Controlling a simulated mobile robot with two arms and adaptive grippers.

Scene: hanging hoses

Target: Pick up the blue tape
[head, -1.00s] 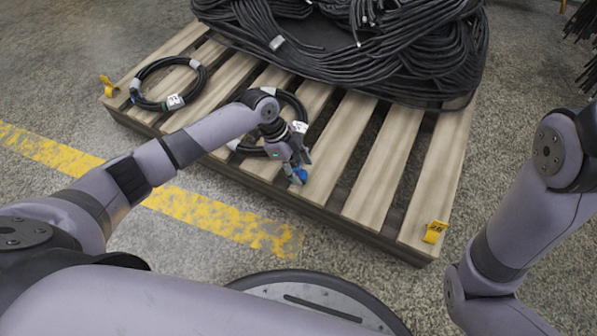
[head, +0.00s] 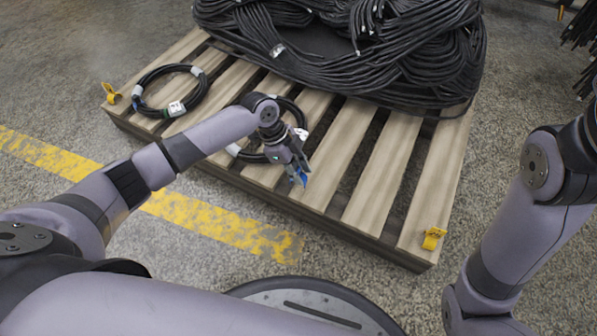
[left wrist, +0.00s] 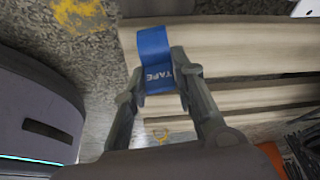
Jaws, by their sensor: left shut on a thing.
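The blue tape (left wrist: 154,55) is a small blue roll with pale lettering that reads "TAPE". In the left wrist view it sits between the two fingertips of my left gripper (left wrist: 160,82), which is shut on it. In the head view my left gripper (head: 299,174) is above the front edge of the wooden pallet (head: 375,190), and only a bit of blue shows at its fingers. I cannot tell how far the tape is from the slats. My right arm shows at the right of the head view, but its gripper is out of view.
A coiled black hose (head: 170,90) with pale bands lies on the pallet's left part. Another coil (head: 253,156) lies partly behind my left arm. A large heap of black hoses (head: 420,60) covers the back. Yellow tags (head: 433,238) mark the pallet corners. Front right slats are bare.

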